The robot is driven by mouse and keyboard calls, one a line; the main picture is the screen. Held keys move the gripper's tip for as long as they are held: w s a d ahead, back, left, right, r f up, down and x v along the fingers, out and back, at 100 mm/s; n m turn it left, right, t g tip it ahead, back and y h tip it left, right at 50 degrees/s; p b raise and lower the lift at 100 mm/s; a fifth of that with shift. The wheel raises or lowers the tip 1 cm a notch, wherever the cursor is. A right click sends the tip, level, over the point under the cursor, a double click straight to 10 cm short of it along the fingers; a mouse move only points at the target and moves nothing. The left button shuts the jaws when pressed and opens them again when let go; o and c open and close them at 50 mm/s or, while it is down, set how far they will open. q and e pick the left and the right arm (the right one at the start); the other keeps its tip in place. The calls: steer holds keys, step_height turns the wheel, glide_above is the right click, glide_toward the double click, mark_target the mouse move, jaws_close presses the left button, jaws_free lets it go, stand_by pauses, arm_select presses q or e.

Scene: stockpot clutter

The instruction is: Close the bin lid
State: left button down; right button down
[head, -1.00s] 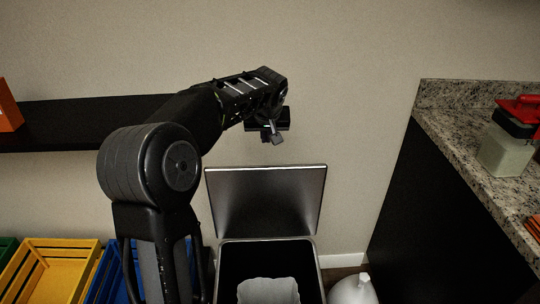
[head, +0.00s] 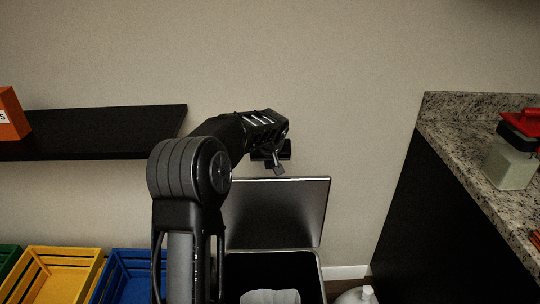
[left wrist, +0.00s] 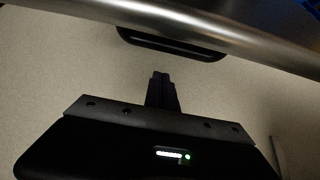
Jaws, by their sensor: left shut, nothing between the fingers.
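The bin lid (head: 290,212) is a grey metal panel standing open and upright at the back of the bin. The bin (head: 319,272) is dark inside and holds a pale liner (head: 270,296). My left gripper (head: 278,170) is just above the lid's top edge in the head view, shut and empty. In the left wrist view the shut fingers (left wrist: 161,78) point toward a shiny metal edge of the lid (left wrist: 230,35), with a gap visible between them. My right gripper is not in view.
A black shelf (head: 100,130) is on the wall at left, with an orange box (head: 12,118). Yellow (head: 55,275) and blue (head: 125,275) crates stand left of the bin. A granite counter (head: 465,145) is at right. A white bottle (head: 357,296) stands beside the bin.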

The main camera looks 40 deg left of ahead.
arm_select(q)
steer(key=s+d, duration=0.2)
steer(key=shift+s+d+f, duration=0.15)
steer(key=shift+s, duration=0.15)
